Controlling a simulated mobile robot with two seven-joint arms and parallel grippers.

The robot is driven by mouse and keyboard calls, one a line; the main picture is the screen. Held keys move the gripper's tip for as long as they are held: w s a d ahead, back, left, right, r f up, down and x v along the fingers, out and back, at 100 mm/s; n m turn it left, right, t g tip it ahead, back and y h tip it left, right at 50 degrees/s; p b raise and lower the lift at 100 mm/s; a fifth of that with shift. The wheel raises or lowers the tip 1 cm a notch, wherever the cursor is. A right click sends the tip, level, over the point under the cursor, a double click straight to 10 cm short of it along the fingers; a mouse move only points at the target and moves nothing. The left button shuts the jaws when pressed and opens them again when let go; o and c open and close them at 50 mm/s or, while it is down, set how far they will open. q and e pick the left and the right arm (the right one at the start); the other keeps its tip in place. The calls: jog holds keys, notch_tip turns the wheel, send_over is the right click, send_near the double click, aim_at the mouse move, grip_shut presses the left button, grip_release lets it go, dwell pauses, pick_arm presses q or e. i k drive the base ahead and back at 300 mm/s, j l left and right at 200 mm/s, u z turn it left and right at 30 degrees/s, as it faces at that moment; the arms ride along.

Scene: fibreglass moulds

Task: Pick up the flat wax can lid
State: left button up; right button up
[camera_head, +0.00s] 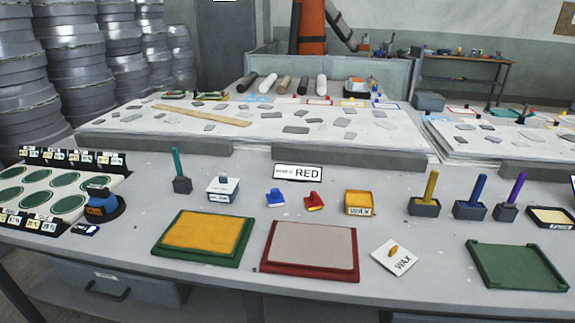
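The flat wax can lid (402,265) is a white square plate marked WAX with a small orange knob. It lies on the grey table near its front edge, right of the red-framed tray. A yellow-orange wax can (360,209), also marked WAX, stands behind it and a little to the left. Neither of my grippers shows in the head view.
A yellow-filled green tray (160,251) and a red-framed tray (310,277) lie left of the lid. An empty green tray (515,268) lies to its right. Upright-handled tools in dark blocks (470,210) stand behind right. Bare table surrounds the lid.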

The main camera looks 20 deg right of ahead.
aim_at(394, 257)
jog(key=z, duration=1.5)
